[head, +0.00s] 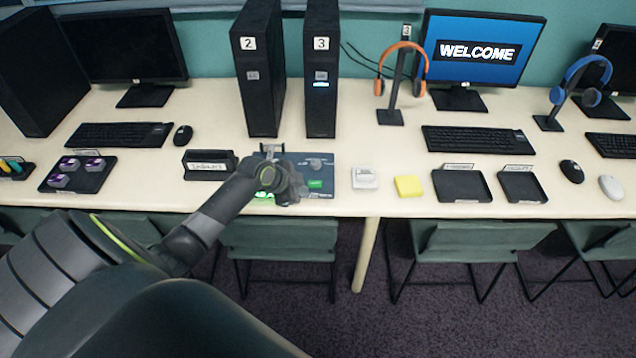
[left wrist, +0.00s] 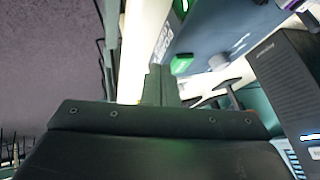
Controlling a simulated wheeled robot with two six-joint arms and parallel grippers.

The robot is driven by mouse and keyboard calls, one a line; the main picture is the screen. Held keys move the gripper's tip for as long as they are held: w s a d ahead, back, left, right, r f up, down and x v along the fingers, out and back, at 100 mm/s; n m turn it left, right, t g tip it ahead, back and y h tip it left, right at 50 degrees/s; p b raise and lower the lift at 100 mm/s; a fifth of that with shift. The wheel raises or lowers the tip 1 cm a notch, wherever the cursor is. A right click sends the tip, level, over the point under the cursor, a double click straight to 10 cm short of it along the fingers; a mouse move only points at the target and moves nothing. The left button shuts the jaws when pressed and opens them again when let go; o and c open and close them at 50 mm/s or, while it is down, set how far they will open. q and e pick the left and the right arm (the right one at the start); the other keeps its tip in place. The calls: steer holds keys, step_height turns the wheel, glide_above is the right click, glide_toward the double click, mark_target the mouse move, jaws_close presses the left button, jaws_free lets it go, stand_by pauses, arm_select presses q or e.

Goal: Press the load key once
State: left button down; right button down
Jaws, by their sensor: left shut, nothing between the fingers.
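A dark blue-grey panel (head: 322,163) lies on the table in front of towers 2 and 3. A green key (head: 315,183) shows on its right part, and a second green lit patch (head: 263,196) shows near its front left, partly behind my arm. My left gripper (head: 272,150) is over the left part of the panel, shut and empty. In the left wrist view its fingers (left wrist: 161,84) point toward the panel (left wrist: 225,25), beside a green key (left wrist: 181,64). White lettering on the panel is too blurred to read, so I cannot tell which key is load. Contact is not clear.
Tower 2 (head: 262,90) and tower 3 (head: 321,85) stand close behind the panel. A small black labelled box (head: 209,166) is to its left. A white block (head: 364,178) and a yellow pad (head: 408,186) lie to its right. Chairs (head: 280,240) stand below the front edge.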

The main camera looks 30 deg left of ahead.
mark_target(311, 185)
arm_select(q)
steer(key=w+r+m+t+h, duration=0.1)
steer(key=w+r+m, duration=0.2)
steer(key=r, duration=0.6)
steer(key=shift+w+a+r, duration=0.15)
steer(key=shift+w+r, duration=0.15)
steer(key=shift+w, duration=0.95)
arm_select(e)
steer(key=shift+s+a, duration=0.15)
steer(key=shift+a, duration=0.4)
arm_select(q)
steer(key=shift+f, duration=0.15)
arm_select(e)
steer(key=shift+f, duration=0.1)
